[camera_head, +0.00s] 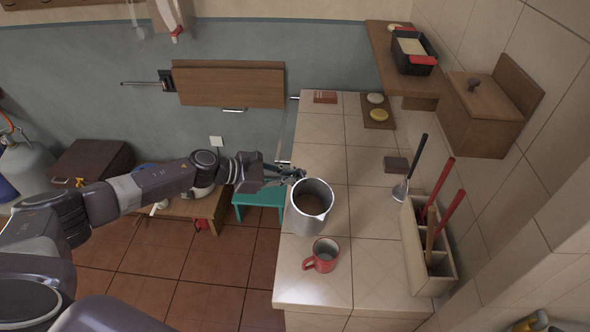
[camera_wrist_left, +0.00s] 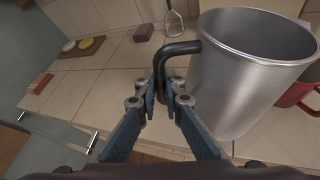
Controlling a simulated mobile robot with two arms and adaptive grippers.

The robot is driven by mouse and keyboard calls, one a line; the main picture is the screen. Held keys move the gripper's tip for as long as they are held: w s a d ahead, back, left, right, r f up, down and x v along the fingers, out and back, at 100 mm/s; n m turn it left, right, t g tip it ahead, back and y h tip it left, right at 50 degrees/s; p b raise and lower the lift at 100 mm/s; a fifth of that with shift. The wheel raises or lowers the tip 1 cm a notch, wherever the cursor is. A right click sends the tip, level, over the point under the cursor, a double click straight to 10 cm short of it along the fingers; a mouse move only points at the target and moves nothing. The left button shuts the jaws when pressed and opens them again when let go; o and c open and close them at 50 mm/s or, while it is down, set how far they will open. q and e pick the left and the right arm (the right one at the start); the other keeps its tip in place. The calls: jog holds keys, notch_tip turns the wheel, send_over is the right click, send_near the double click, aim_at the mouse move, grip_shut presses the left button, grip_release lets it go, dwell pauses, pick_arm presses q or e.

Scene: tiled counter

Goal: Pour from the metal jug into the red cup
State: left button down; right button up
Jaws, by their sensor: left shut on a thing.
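The metal jug (camera_head: 308,213) is near the front part of the counter, upright or nearly so, with dark contents or a dark inside showing. I cannot tell whether its base touches the counter. My left gripper (camera_head: 298,174) is at its far side. In the left wrist view the left gripper (camera_wrist_left: 163,98) is shut on the dark handle of the jug (camera_wrist_left: 240,75). The red cup (camera_head: 323,255) stands upright on the counter just in front of the jug, its handle to the left. In the left wrist view the cup (camera_wrist_left: 296,94) is partly hidden behind the jug. My right gripper is not in view.
A utensil box (camera_head: 437,282) with red-handled tools stands along the right wall. A board (camera_head: 378,122) with round items is further back. The counter (camera_head: 375,245) right of the cup is clear.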

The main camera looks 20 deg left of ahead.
aim_at(301, 176)
pick_arm(q)
jog(key=shift+s+d+r+m+p, duration=0.15)
jog(key=shift+s+d+r+p, duration=0.4)
jog(key=shift+p, duration=0.35)
jog(key=shift+s+d+r+m+p, duration=0.15)
jog(key=shift+s+d+r+p, duration=0.2)
jog(key=shift+r+p, duration=0.4)
jog(key=shift+s+d+f+t+y+p, duration=0.1)
jog(key=shift+s+t+y+p, duration=0.05)
jog(key=shift+t+y+p, duration=0.2)
jog(key=shift+f+m, duration=0.1)
jog(key=shift+m, duration=0.5)
jog(key=shift+d+r+m+t+y+p, duration=0.1)
jog(key=shift+r+m+t+y+p, duration=0.25)
jog(key=shift+r+p, duration=0.2)
jog(key=shift+s+d+r+m+t, duration=0.2)
jog(key=shift+s+r+m+t, duration=0.15)
jog(key=shift+m+t, duration=0.25)
jog(key=shift+s+d+r+m+t+y, duration=0.15)
jog(key=shift+s+d+r+m+y, duration=0.15)
jog(key=shift+r, duration=0.25)
jog(key=shift+s+d+r+m+t+y, duration=0.1)
jog(key=shift+r+m+t+y, duration=0.1)
jog(key=shift+r+m, duration=0.25)
jog(key=shift+s+d+r+m+t+b, duration=0.25)
jog(key=shift+s+m+b, duration=0.05)
jog(key=shift+m+b, duration=0.1)
